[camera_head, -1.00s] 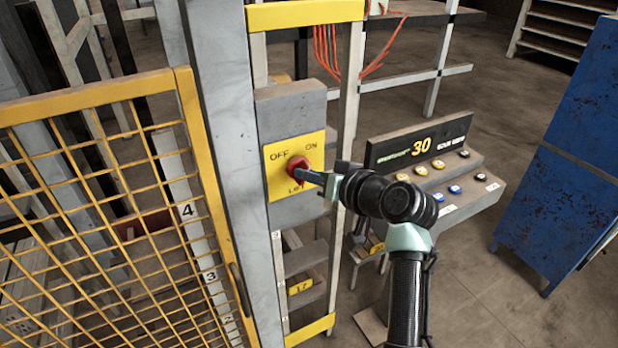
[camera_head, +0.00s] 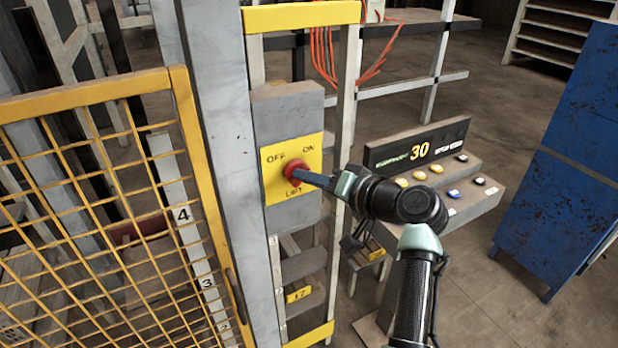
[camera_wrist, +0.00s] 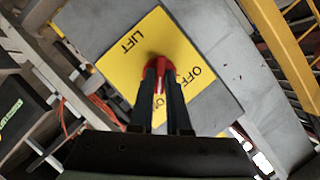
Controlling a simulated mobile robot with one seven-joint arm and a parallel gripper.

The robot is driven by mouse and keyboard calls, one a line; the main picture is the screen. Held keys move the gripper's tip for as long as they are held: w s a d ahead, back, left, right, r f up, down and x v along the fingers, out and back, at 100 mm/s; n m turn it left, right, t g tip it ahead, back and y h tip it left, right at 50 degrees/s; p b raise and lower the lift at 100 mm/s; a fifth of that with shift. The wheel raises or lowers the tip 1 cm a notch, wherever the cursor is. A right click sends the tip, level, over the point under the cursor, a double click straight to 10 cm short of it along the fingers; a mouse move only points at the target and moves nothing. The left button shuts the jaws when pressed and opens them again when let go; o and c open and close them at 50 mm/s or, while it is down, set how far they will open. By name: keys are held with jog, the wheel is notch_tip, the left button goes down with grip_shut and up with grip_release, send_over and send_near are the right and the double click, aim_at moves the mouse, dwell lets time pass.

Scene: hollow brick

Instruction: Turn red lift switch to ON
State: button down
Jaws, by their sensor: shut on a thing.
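The red lift switch (camera_head: 295,168) is a round knob on a yellow plate (camera_head: 309,146) marked OFF, ON and LIFT, fixed to a grey box (camera_head: 287,104). My gripper (camera_head: 303,174) reaches it from the right, fingertips at the knob. In the wrist view the fingers (camera_wrist: 161,88) are shut on the red knob (camera_wrist: 163,66), whose raised grip lies between them. The wrist view is strongly rotated, with LIFT at upper left and OFF at right; the ON label is mostly hidden by the fingers. The knob's exact pointing direction cannot be told.
A yellow mesh gate (camera_head: 110,215) and grey post (camera_head: 215,150) stand left of the box. A sloped console (camera_head: 450,185) with coloured buttons and a "30" display lies behind my arm. A blue cabinet (camera_head: 565,160) stands at right. Orange cables (camera_head: 325,55) hang above.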

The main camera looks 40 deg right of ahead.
jog(key=c, duration=0.9)
grip_release()
jog(key=b+v, duration=0.4)
jog(key=v, duration=0.9)
jog(key=shift+f, duration=0.1)
